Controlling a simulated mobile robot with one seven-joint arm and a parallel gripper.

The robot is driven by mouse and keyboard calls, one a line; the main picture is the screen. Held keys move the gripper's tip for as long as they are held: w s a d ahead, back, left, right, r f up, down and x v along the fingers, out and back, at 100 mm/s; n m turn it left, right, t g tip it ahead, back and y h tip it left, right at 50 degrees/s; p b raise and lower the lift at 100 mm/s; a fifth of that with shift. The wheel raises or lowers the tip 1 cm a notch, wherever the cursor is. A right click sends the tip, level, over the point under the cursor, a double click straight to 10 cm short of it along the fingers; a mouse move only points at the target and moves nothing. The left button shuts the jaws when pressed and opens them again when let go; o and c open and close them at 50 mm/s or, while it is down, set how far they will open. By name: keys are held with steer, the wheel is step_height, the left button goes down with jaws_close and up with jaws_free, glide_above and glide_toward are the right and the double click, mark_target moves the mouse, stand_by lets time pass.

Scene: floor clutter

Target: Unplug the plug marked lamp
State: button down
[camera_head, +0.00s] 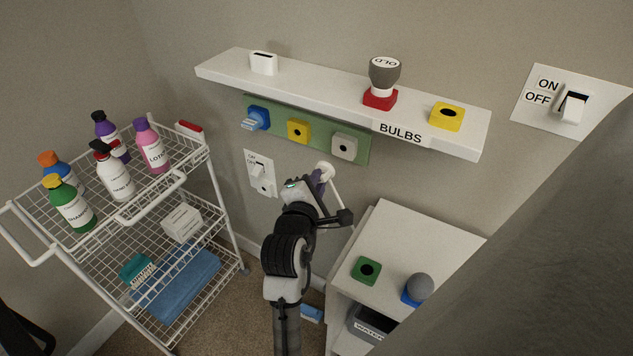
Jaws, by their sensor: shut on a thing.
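A green wall panel (272,124) below the shelf carries a blue plug-like piece (257,118) at its left, a yellow square with a dark hole (298,131) and a grey square (344,146). No lamp mark is readable on any of them. My gripper (319,184) is below the panel, near the wall. It is shut on a small purple thing, mostly hidden by the jaws. Beside it is a round white piece (325,169) with a white bar running down from it; whether they touch, I cannot tell.
A shelf (225,72) marked BULBS overhangs the panel. A wire cart (128,222) with several bottles stands left. A white cabinet (395,236) stands right, with a green block (366,270) on top. Wall switches (258,172) (571,106) show. A large grey surface blocks the lower right.

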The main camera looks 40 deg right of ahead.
mark_target(329, 168)
steer(key=shift+r+p, duration=0.1)
steer(key=shift+p, duration=0.5)
steer(key=shift+w+d+p, duration=0.35)
steer(key=shift+d, duration=0.5)
steer(key=shift+w+d+p, duration=0.3)
steer(key=shift+w+d, duration=0.05)
steer(key=shift+d, duration=0.55)
steer(key=shift+w+d+p, duration=0.35)
steer(key=shift+d, duration=0.5)
steer(key=shift+p, duration=1.15)
steer(key=shift+w+d+p, duration=0.3)
steer(key=shift+d+p, duration=0.1)
steer(key=shift+d, duration=0.25)
steer(key=shift+w+d+p, duration=0.3)
steer(key=shift+d+p, duration=0.1)
steer(key=shift+d, duration=0.25)
steer(key=c, duration=1.4)
jaws_free()
steer(key=shift+o, duration=0.2)
steer(key=b+v, duration=0.2)
steer(key=v, duration=1.2)
steer(key=shift+b, duration=0.3)
